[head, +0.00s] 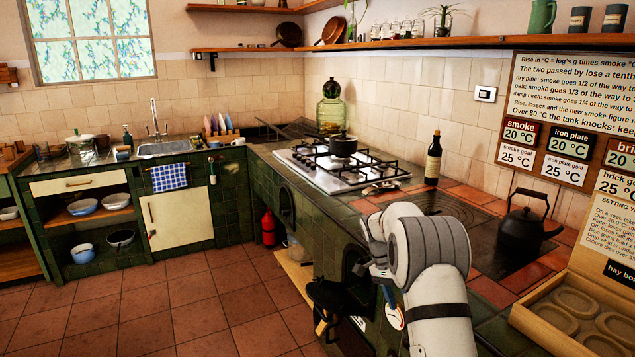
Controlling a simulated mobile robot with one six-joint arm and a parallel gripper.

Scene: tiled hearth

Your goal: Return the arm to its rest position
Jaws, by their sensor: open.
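My white and grey arm (437,295) rises from the lower edge, in front of the tiled hearth counter. It bends left at a grey joint and hangs over the counter's front side. The dark shape that looks like my gripper (322,312) is low, over the floor beside the counter front. It is open, and I see nothing held in it. Its fingertips are small and dark here, so their exact spacing is hard to make out.
A black kettle (525,225) stands on the dark plate, with an empty moulded tray (570,315) in front. A dark bottle (432,160) stands behind my arm. A black pot (343,146) sits on the gas hob (330,172). The tiled floor (215,295) at left is clear.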

